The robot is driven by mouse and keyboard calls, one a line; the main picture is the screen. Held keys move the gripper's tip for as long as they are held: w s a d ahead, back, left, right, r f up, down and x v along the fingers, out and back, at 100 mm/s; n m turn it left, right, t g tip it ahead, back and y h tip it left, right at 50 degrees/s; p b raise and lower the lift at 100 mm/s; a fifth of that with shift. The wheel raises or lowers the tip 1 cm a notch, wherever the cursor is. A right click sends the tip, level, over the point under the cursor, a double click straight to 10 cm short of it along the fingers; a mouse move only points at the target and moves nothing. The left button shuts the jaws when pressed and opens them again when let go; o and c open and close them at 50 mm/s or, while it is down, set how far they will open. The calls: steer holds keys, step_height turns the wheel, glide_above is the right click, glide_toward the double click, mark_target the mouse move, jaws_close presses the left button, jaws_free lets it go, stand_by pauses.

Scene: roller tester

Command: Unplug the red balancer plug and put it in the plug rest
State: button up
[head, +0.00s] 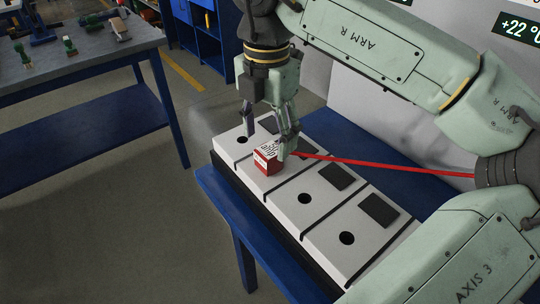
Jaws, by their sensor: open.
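The red balancer plug (267,161) is a red block with a white printed label. It sits on the row of white-topped units (325,211), and a red cable (385,164) runs off to the right. My gripper (267,143) points down at it with its fingers spread. One finger is to the left behind the plug and the other is at its right side; I cannot tell whether either touches it. The socket under the plug is hidden. I cannot tell which part is the plug rest.
The units have round black holes (305,198) and dark square pads (336,176). They stand on a blue table (222,195). The red cable passes behind my arm. A grey-topped bench (80,55) with tools stands at the left, with clear floor between.

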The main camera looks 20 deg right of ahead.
mark_target(270, 150)
step_height(270, 150, down, 5)
steer(key=shift+s+d+r+p, duration=0.1)
steer(key=shift+d+p, duration=0.05)
steer(key=shift+p, duration=0.55)
steer(key=shift+c, duration=0.4)
steer(key=c, duration=1.3)
steer(key=shift+o, duration=0.2)
step_height(270, 150, up, 10)
steer(key=shift+b, duration=0.85)
steer(key=o, duration=0.7)
jaws_close()
